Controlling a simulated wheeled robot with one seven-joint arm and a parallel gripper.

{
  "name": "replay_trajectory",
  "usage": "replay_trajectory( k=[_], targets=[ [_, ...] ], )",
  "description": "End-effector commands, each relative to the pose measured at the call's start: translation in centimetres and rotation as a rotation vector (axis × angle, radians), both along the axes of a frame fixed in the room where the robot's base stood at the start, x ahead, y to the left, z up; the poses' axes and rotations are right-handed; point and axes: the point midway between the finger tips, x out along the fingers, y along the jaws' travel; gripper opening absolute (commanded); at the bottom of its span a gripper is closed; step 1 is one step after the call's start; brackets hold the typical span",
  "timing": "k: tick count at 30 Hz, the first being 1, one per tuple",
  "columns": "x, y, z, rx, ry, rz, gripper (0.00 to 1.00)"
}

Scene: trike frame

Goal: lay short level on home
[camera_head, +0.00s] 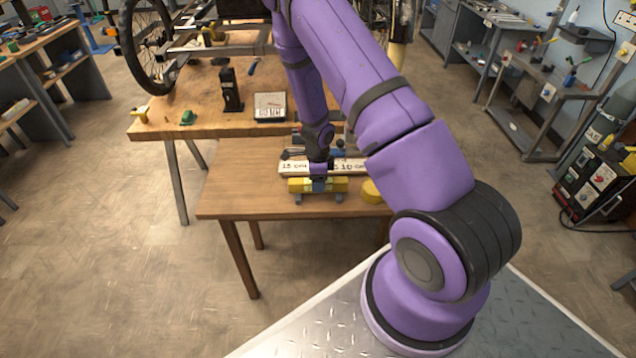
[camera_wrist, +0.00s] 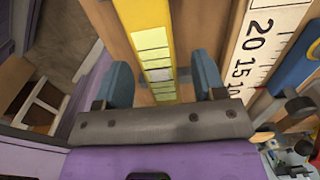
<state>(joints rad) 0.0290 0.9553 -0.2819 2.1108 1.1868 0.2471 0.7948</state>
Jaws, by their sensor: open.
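The short level looks to be the yellow bar (camera_head: 333,184) on the small wooden table, lying left to right near its front. Grey pieces show at its front edge. In the wrist view the yellow bar (camera_wrist: 150,40), with pale label panels, runs between my fingers. My gripper (camera_head: 319,184) points down over the middle of the bar. In the wrist view its blue fingers (camera_wrist: 163,82) are open, one on each side of the bar. I cannot tell whether they touch it. No spot that I can identify as home shows.
A white marked board (camera_head: 294,168) lies just behind the bar; it also shows in the wrist view (camera_wrist: 243,75). A yellow round thing (camera_head: 372,191) sits to the right. The small table (camera_head: 235,205) is clear at left. A taller bench (camera_head: 200,110) stands behind.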

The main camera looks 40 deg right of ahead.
Motion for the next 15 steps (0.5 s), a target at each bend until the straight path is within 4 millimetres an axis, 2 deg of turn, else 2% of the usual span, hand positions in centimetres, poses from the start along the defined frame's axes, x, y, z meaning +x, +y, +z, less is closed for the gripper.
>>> replay_trajectory(
  k=[9,15],
  targets=[
    [0.1,0.1,6.0,0.0,-0.002,0.003,0.64],
    [0.0,0.0,8.3,-0.001,-0.001,0.001,0.64]
  ],
)
